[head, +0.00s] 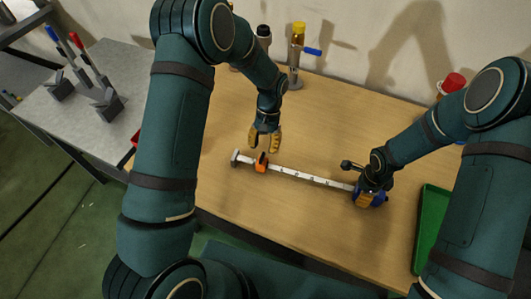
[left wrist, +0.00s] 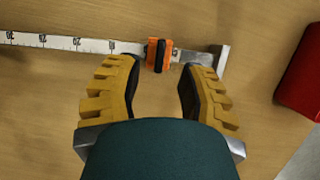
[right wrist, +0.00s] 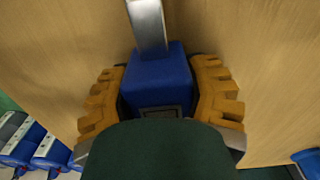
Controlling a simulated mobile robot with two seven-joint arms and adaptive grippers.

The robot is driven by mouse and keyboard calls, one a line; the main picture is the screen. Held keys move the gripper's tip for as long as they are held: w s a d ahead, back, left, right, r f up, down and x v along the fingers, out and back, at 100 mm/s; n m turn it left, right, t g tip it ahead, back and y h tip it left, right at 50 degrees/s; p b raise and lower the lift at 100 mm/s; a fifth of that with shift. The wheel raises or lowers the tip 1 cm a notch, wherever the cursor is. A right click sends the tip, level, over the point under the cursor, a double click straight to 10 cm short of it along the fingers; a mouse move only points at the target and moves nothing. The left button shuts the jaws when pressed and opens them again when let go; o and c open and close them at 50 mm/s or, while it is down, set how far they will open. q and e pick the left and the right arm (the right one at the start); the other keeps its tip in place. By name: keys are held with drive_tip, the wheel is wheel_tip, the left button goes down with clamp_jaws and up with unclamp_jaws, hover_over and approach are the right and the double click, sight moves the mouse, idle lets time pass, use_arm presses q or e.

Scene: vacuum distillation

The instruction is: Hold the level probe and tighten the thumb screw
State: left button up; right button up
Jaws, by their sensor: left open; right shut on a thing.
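The level probe (head: 312,179) is a long white ruled rod with a flat end plate at its left and a blue block (right wrist: 158,75) at its right end. An orange collar (head: 261,162) with a black thumb screw (left wrist: 156,55) sits on the rod near the end plate. My right gripper (right wrist: 160,85) is shut on the blue block, one finger on each side. My left gripper (head: 265,148) is open and empty beside the collar. In the left wrist view its fingertips lie either side of the collar and look apart from it.
A green tray (head: 432,228) lies at the right of the wooden table (head: 290,230). A yellow-capped bottle on a stand (head: 297,50), a dark bottle (head: 263,38) and a red-capped bottle (head: 452,83) stand at the back. A grey side table (head: 50,120) holds coloured-handled tools.

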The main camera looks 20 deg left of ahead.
use_arm(q)
drive_tip(key=v, duration=0.7)
drive_tip(key=shift+r, duration=0.25)
drive_tip(key=shift+w, duration=0.1)
use_arm(e)
drive_tip(key=o, duration=1.4)
wheel_tip(320, 180, up, 12)
drive_tip(key=shift+r, duration=0.1)
